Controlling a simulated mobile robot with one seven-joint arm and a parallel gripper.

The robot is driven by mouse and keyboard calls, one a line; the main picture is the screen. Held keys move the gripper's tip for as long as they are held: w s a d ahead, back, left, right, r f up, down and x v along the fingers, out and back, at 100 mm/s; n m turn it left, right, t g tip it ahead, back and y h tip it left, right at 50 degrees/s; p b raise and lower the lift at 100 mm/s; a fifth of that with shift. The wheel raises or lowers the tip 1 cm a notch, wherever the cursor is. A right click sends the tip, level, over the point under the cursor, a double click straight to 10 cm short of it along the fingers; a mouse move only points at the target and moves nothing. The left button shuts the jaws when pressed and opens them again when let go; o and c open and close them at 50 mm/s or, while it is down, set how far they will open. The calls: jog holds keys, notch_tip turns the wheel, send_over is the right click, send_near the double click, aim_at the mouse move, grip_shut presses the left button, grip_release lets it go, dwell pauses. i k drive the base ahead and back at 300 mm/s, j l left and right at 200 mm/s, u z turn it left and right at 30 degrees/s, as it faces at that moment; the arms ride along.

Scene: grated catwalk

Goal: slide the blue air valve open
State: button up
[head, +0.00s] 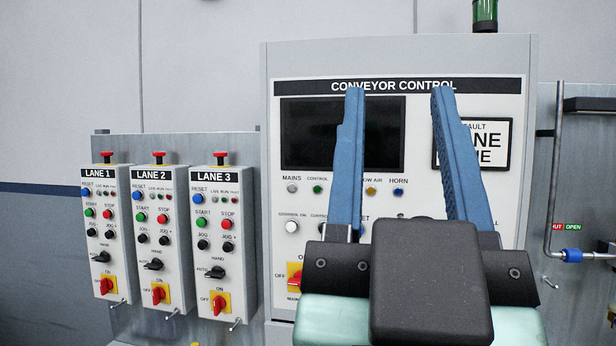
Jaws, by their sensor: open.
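The blue air valve (572,255) is a small blue sleeve on a thin grey pipe (553,180) at the right edge of the head view. Above it are a red label, partly hidden and ending in "UT", and a green OPEN label (573,227). In this view the sleeve lies below the green label, but I cannot tell its exact setting. My gripper (398,92) is open and empty, its two blue fingers pointing up in front of the conveyor control panel. It is well left of the valve and apart from it.
The conveyor control cabinet (400,60) fills the middle, with a dark screen and several lamps, partly hidden by my gripper. Lane boxes (98,240) with red knobs stand at left. A dark bar (590,104) juts out above the valve. A green beacon (485,14) tops the cabinet.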

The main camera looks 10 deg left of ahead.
aim_at(572, 255)
jog(key=u, duration=1.35)
jog(key=k+j+z, duration=0.1)
jog(key=z, duration=2.25)
